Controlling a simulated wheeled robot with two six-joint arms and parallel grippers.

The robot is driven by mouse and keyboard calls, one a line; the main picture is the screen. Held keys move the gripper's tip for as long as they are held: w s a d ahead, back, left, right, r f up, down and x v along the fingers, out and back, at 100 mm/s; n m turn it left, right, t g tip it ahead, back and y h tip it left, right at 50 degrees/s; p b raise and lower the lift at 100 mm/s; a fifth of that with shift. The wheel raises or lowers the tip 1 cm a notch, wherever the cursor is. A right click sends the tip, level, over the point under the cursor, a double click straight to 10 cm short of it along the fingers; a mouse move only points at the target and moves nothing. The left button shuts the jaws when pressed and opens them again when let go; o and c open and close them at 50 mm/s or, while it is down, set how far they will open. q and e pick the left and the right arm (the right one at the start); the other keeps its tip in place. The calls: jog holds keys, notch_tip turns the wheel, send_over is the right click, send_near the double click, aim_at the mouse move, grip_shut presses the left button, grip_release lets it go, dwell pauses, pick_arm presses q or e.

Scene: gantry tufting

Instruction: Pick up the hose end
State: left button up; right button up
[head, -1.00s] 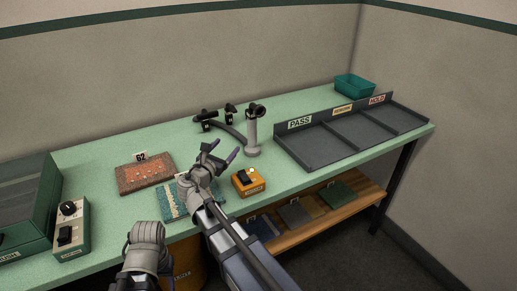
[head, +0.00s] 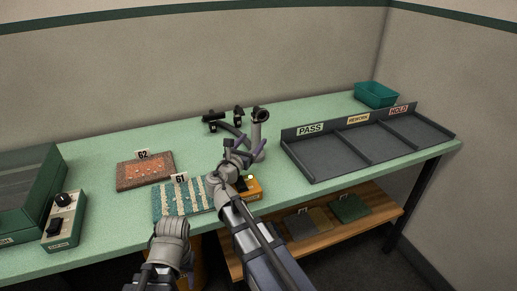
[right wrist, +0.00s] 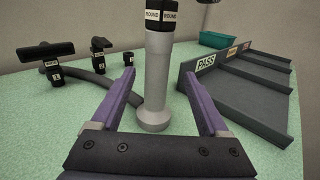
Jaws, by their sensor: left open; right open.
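An upright grey tube (right wrist: 158,75) with a black head labelled ROUND (right wrist: 160,14) and a flared foot stands on the green table; it also shows in the head view (head: 257,133). A dark hose (right wrist: 122,88) curves along the tabletop on its left; whether it joins the tube is hidden. I cannot tell for sure which part is the hose end. My right gripper (head: 250,141) is open and empty, its purple fingers either side of the tube's line of sight, just short of it. My left gripper (head: 171,238) is low at the front; its fingers are hidden.
Black labelled heads (right wrist: 102,45) stand left of the tube. A grey tray marked PASS (head: 322,167) stands right, with a teal bin (head: 376,93) behind.

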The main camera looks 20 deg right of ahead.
aim_at(260, 131)
jog(key=shift+x, duration=3.9)
jog(key=shift+w+a+f, duration=0.1)
jog(key=shift+a+f, duration=0.05)
grip_shut()
